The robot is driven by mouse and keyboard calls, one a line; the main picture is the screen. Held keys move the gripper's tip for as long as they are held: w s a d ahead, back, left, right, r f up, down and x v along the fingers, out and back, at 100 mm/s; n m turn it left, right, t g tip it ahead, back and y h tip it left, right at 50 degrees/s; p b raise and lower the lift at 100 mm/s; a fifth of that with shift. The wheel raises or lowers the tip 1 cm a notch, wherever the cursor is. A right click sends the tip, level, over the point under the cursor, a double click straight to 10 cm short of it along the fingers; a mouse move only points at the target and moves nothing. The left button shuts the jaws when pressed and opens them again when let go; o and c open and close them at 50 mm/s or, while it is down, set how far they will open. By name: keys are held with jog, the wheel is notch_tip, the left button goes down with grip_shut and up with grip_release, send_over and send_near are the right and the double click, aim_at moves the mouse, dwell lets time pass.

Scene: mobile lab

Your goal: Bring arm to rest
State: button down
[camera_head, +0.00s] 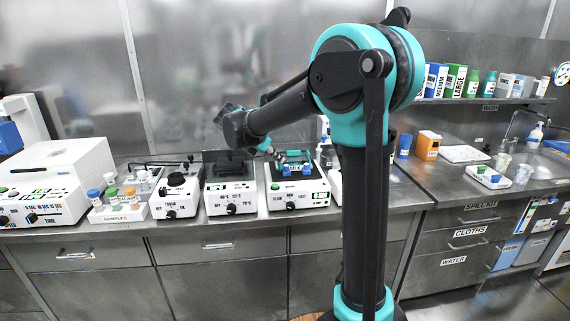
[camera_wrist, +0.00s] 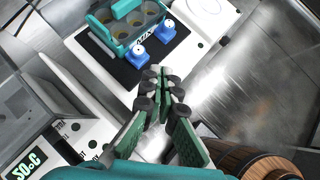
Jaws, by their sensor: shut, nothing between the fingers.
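My arm (camera_head: 285,105) rises from its column, and its forearm reaches left above the bench devices. In the wrist view, my gripper (camera_wrist: 162,82) is shut with its fingertips together and nothing between them. Its tips appear in front of a white device's edge, below two blue pieces. I cannot make out the fingers clearly in the head view.
A teal rack (camera_wrist: 125,28) and blue pieces (camera_wrist: 138,55) sit on a white device, labelled MIX (camera_head: 300,196). A device showing 50°C (camera_wrist: 25,165) stands left. A wooden barrel-like object (camera_wrist: 268,167) is lower right. The steel bench front (camera_head: 215,270) is clear.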

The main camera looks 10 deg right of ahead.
jog(key=s+d+f+m+y, duration=0.3)
jog(key=s+d+f+m, duration=0.1)
jog(key=s+f+m, duration=0.6)
jog(key=s+d+f+m+y, duration=0.4)
jog(key=s+f+m, duration=0.6)
jog(key=s+m, duration=0.4)
jog(key=s, duration=0.5)
jog(key=shift+s+m+g+y, duration=0.25)
jog(key=shift+m+g+y, duration=0.05)
jog(key=shift+g, duration=0.1)
jog(key=shift+r, duration=0.1)
dwell(0.5)
